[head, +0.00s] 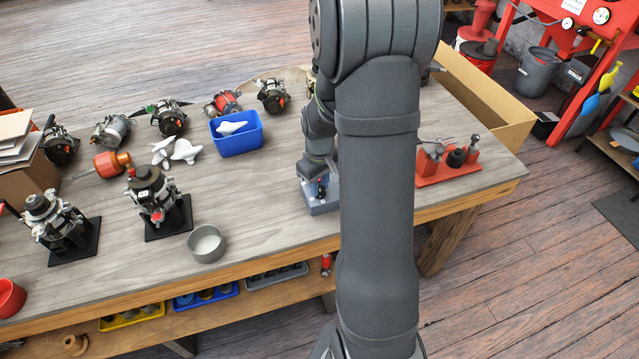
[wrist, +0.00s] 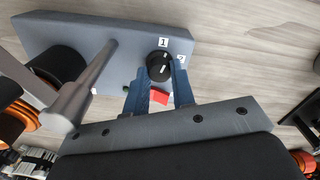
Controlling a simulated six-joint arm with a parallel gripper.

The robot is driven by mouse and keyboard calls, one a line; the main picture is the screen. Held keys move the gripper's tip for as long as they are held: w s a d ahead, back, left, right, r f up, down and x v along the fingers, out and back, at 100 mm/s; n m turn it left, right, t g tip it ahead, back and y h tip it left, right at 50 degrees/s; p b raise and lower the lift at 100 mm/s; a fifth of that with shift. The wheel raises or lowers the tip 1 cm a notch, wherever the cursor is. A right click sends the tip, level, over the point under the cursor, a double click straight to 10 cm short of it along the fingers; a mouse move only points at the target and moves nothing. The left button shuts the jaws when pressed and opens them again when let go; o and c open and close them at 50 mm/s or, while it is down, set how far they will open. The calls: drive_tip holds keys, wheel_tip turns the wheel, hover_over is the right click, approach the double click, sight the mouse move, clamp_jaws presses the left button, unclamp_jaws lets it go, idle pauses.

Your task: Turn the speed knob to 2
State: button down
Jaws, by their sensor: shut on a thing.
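The speed knob (wrist: 159,66) is a round black knob with a short white mark, on a blue-grey box (wrist: 55,33) in the wrist view. Label 1 (wrist: 163,42) is above the knob and label 2 (wrist: 181,59) is to its right, partly behind a finger. I cannot tell exactly which label the mark faces. My gripper (wrist: 160,80) has its two blue fingers on either side of the knob, shut on it. In the head view the same box (head: 322,208) sits near the table's front edge, partly hidden by my arm.
A red part (wrist: 159,97) shows between my fingers, and a grey post (wrist: 90,75) rises left of them. In the head view, a red fixture (head: 448,170) stands to the right, and a blue bin (head: 236,139) and grey bowl (head: 207,244) to the left. Bare tabletop lies between.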

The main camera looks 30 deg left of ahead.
sight(320, 188)
drive_tip(key=shift+m, duration=0.9)
drive_tip(key=c, duration=1.2)
unclamp_jaws()
drive_tip(key=shift+r, duration=0.1)
wheel_tip(320, 188, up, 17)
drive_tip(key=shift+r, duration=0.15)
